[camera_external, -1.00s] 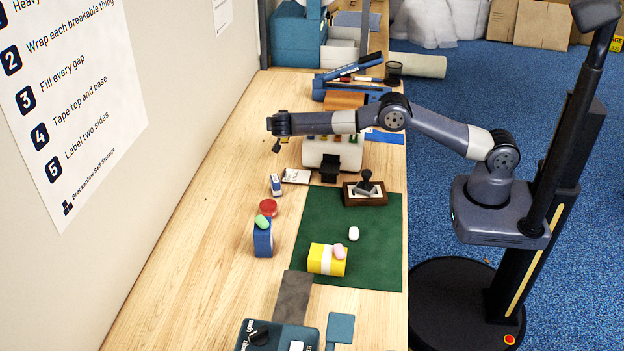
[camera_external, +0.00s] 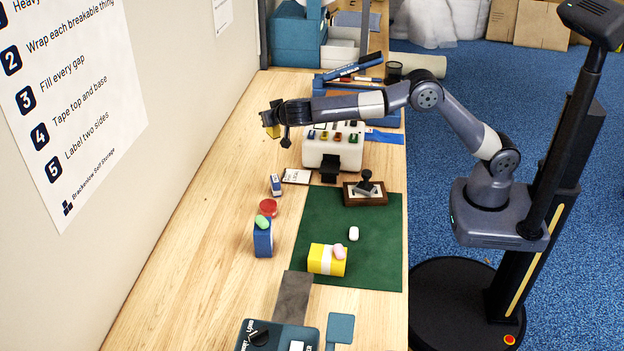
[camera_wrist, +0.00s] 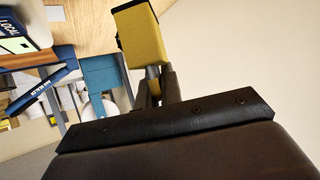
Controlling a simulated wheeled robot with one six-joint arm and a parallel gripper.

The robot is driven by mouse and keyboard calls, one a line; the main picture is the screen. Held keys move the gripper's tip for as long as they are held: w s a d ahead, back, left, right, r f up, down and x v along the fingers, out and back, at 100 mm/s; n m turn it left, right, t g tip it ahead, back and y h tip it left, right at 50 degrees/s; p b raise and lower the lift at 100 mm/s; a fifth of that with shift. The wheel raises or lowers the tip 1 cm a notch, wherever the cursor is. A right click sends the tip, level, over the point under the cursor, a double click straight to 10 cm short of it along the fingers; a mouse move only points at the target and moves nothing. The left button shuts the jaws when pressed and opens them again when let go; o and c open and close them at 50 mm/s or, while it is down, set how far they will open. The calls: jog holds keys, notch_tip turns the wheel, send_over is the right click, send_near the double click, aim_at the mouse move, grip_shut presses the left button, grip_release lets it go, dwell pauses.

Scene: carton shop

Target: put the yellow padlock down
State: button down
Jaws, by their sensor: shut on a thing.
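My gripper (camera_external: 270,118) is shut on the yellow padlock (camera_external: 274,132) and holds it up above the far left part of the wooden bench, near the wall. In the wrist view the padlock's blocky yellow body, with a dark edge, (camera_wrist: 143,38) sticks out beyond the fingers of my gripper (camera_wrist: 155,90). The fingers hide part of its shackle end. The padlock touches nothing else that I can see.
A white box with coloured items on top (camera_external: 333,152) stands right of my gripper. Bare bench (camera_external: 205,210) lies along the wall.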

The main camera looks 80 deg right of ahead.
jog(key=s+a+r+n+t+y, duration=0.2)
jog(key=s+a+n+y, duration=0.3)
jog(key=a, duration=0.5)
jog(key=s+a+r+n+t+y, duration=0.25)
jog(key=s+a, duration=0.35)
jog(key=a, duration=0.4)
jog(key=s+a+f+n+g+y+p, duration=0.1)
jog(key=s+a+n+y, duration=0.4)
jog(key=s+a, duration=0.45)
jog(key=s+a+f+n+g+y+p, duration=0.15)
jog(key=s+a+n+y, duration=0.35)
jog(key=s, duration=0.7)
jog(key=w+a+f+n+g+y+p, duration=0.1)
jog(key=a+f+n+g+p, duration=0.25)
jog(key=a, duration=0.65)
jog(key=a+f+n+g+y+p, duration=0.2)
jog(key=a+f+p, duration=0.15)
jog(key=a, duration=0.75)
jog(key=shift+f+b, duration=1.8)
jog(key=shift+f, duration=3.5)
